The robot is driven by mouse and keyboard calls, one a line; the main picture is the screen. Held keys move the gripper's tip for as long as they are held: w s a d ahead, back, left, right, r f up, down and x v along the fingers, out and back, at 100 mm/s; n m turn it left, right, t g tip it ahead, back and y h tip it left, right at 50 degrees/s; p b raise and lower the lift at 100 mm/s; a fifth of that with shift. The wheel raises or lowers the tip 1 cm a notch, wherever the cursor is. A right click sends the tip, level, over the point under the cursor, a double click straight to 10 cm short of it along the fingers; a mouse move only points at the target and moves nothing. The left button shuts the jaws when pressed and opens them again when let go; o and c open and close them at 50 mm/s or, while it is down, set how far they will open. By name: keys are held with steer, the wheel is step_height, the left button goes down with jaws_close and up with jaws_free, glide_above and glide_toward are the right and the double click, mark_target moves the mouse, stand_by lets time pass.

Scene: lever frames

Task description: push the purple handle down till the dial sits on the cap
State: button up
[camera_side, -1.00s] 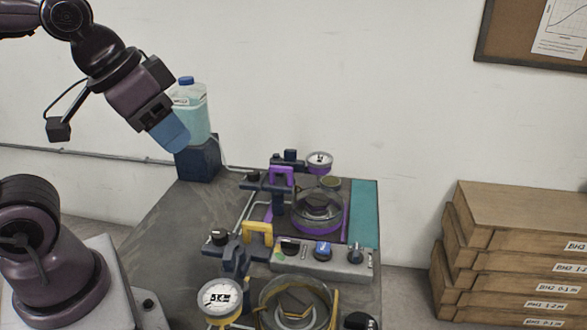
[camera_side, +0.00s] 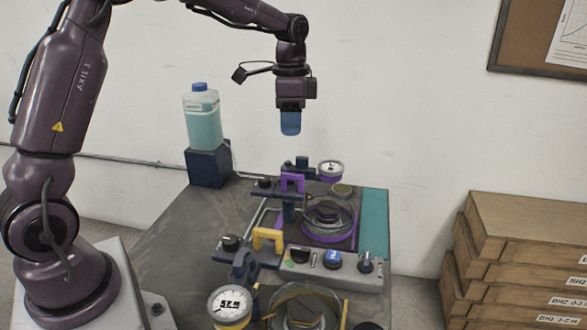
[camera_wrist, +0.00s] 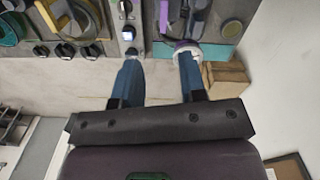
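The purple handle (camera_side: 291,181) stands up on a dark lever mount at the back of the bench, and it also shows in the wrist view (camera_wrist: 163,14). The white-faced dial (camera_side: 330,168) with a purple rim sits to its right, raised. The round olive cap (camera_side: 342,189) is just below it in the picture, apart from it. My gripper (camera_side: 290,130) points straight down in the air above the handle, touching nothing. In the wrist view its two blue fingers (camera_wrist: 161,56) are apart and empty; the right fingertip overlaps the dial's edge.
A second lever with a yellow handle (camera_side: 267,238) and its own dial (camera_side: 231,307) stands nearer. A grey box with knobs (camera_side: 333,267) lies between the stations. A bottle (camera_side: 203,120) stands at the back left. Wooden crates (camera_side: 522,240) stand right. The air around my gripper is clear.

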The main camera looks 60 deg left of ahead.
mark_target(294, 174)
steer(key=f, duration=0.3)
steer(key=f+m, duration=0.1)
steer(key=f, duration=0.3)
steer(key=f+m, duration=0.1)
steer(key=f, duration=0.3)
steer(key=shift+w+f, duration=0.2)
steer(key=shift+w, duration=0.1)
steer(key=shift+c, duration=0.2)
jaws_close()
